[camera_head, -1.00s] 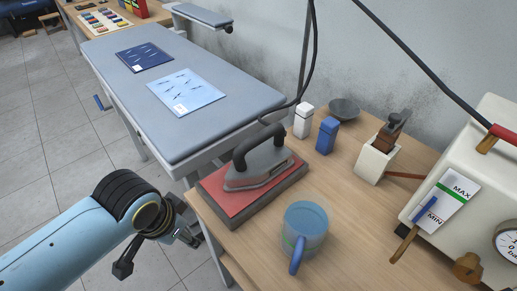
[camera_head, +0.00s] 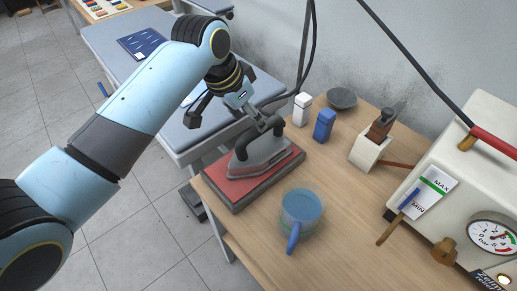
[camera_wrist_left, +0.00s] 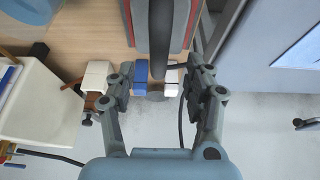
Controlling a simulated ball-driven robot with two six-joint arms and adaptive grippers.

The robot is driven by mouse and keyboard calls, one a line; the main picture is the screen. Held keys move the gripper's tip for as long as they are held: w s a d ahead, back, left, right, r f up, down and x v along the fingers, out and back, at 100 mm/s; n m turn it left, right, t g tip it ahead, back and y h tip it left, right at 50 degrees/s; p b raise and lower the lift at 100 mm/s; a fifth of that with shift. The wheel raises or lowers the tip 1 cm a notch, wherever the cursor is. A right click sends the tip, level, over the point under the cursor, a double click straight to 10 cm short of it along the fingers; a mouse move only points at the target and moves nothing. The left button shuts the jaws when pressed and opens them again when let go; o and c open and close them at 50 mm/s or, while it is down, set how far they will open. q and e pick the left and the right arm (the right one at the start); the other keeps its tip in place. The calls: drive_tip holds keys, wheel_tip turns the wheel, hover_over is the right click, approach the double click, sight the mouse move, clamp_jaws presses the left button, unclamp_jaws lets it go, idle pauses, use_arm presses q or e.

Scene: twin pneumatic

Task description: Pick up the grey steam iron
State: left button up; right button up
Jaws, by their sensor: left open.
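The grey steam iron (camera_head: 258,158) rests on a red pad with a dark rim (camera_head: 236,192) on the wooden table. Its dark handle arches over the top. My left gripper (camera_head: 233,118) is open, just above and behind the iron, with one finger near the far end of the handle. In the left wrist view, the dark iron handle (camera_wrist_left: 160,40) lies between the two open fingers of the left gripper (camera_wrist_left: 163,82). I cannot tell whether a finger touches it. My right gripper is not in view.
A blue-topped jug (camera_head: 301,212) stands right of the pad. White (camera_head: 301,109) and blue (camera_head: 324,125) bottles, a grey bowl (camera_head: 342,98) and a white box (camera_head: 370,152) stand behind. A cream gauge unit (camera_head: 470,180) is at right. The ironing board (camera_head: 180,128) lies left.

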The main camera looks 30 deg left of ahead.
use_arm(q)
hover_over(256, 144)
drive_tip(key=d, duration=0.1)
wheel_tip(256, 144, down, 7)
drive_tip(key=shift+s+r+p, duration=0.15)
drive_tip(key=shift+p, duration=0.2)
clamp_jaws()
drive_tip(key=shift+r, duration=0.2)
